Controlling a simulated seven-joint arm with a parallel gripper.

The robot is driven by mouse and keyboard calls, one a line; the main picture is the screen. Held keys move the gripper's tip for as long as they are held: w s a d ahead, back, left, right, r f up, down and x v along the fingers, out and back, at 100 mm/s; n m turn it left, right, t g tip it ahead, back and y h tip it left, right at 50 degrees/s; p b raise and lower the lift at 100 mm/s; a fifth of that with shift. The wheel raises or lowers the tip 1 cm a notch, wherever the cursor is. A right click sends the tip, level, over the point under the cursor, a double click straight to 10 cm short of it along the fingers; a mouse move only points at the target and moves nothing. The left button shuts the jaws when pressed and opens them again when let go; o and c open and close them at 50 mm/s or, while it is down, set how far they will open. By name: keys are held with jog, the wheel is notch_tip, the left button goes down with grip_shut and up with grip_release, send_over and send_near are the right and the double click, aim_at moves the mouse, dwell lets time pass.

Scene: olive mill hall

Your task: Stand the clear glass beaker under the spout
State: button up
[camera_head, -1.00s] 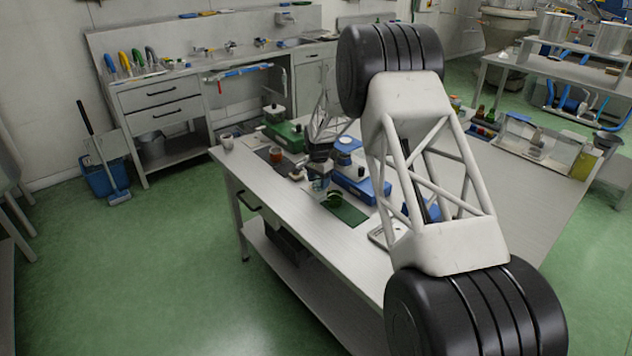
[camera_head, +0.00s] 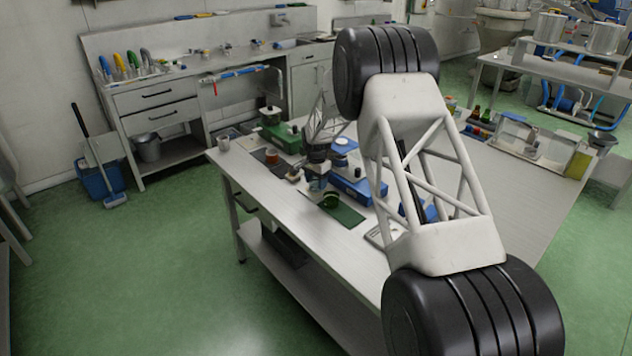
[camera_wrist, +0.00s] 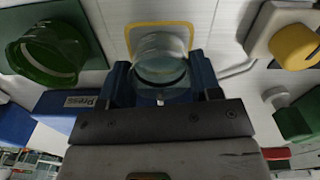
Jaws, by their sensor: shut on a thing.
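My gripper (camera_wrist: 160,85) is shut on the clear glass beaker (camera_wrist: 160,66), which sits between the blue fingers in the wrist view. Behind the beaker, a yellow-outlined square (camera_wrist: 131,38) shows on the bench surface; I cannot tell whether the beaker touches it. In the head view my gripper (camera_head: 317,172) is low over the front part of the bench (camera_head: 290,212), with the beaker (camera_head: 318,184) small at its tip. I cannot make out the spout for certain; a blue unit labelled "Press" (camera_wrist: 80,101) is close to the left finger.
A green cup (camera_wrist: 46,52) stands on a dark green mat (camera_head: 348,214) beside the gripper. A yellow round part (camera_wrist: 293,45) is on the right in the wrist view.

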aim_at(314, 181)
dwell(0.4)
jog(key=o, duration=0.9)
jog(key=shift+c, duration=0.2)
jog(key=shift+o, duration=0.3)
jog(key=shift+f, duration=0.1)
jog(key=shift+o, duration=0.8)
jog(key=shift+s+a+r, duration=0.1)
jog(key=shift+r, duration=1.15)
jog(key=shift+s+a+r, duration=0.15)
jog(key=shift+r, duration=1.15)
jog(key=shift+s+a+r, duration=0.1)
jog(key=shift+r, duration=1.15)
